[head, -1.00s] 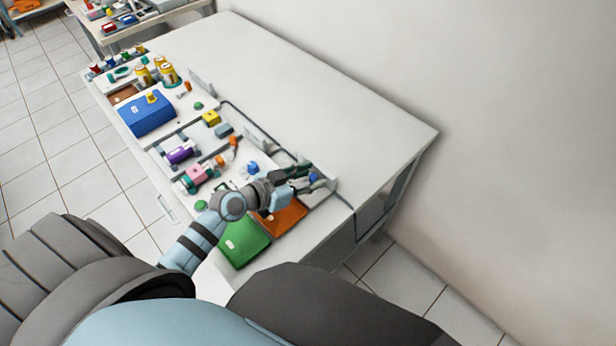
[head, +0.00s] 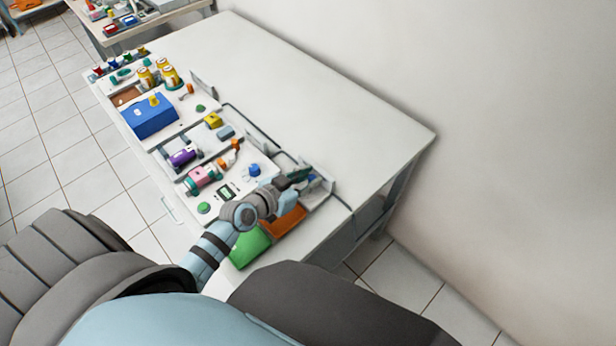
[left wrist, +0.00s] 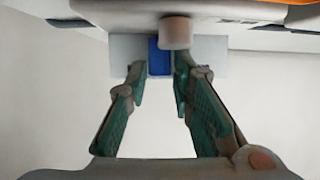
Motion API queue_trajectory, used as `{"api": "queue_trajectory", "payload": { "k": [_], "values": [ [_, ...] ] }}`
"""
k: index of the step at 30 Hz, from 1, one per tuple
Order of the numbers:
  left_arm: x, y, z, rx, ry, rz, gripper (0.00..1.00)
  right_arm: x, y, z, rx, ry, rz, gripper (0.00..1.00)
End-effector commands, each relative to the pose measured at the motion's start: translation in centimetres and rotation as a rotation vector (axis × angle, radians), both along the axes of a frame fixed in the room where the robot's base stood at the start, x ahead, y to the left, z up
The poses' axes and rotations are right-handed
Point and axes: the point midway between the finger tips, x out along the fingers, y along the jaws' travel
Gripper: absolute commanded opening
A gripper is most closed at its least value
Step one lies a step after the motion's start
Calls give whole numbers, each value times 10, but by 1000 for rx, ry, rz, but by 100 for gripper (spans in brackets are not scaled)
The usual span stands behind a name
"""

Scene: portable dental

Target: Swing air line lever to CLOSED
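My left gripper (head: 301,178) is over the near right part of the workstation, beside a blue part (head: 314,181) at the panel's edge. In the left wrist view my left gripper (left wrist: 158,72) has its two green-padded fingers apart. A blue piece (left wrist: 158,58) on a pale grey plate (left wrist: 211,57) shows beyond and between the fingertips. A pinkish round knob (left wrist: 175,32) is just above the right finger. I cannot tell which of these is the air line lever, or whether a finger touches it. No CLOSED marking is readable. My right gripper is out of view.
A green box (head: 250,247) and an orange tray (head: 285,222) lie under my left arm. A blue dial (head: 254,169), a pink cylinder (head: 203,177) and a blue box (head: 153,118) are farther left. The table's right side (head: 330,100) is bare, with a wall behind.

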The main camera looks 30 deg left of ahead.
Motion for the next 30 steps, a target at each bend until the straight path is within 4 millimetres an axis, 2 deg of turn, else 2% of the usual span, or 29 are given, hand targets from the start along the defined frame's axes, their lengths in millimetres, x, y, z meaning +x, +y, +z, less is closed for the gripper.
{"api": "queue_trajectory", "payload": {
  "k": [2,10,13,17,24,27,30],
  "values": [
    [0,0,0,1,0,0,37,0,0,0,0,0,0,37],
    [-1,0,0,1,1,-1,37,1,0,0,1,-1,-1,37],
    [-8,3,2,2,1,-1,37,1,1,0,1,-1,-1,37],
    [-33,10,12,5,3,-3,37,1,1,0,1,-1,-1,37],
    [-90,25,38,5,3,-7,37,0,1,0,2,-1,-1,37],
    [-103,30,43,5,2,-3,37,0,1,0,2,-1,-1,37],
    [-107,31,46,2,-1,-3,37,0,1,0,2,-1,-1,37]
  ]
}}
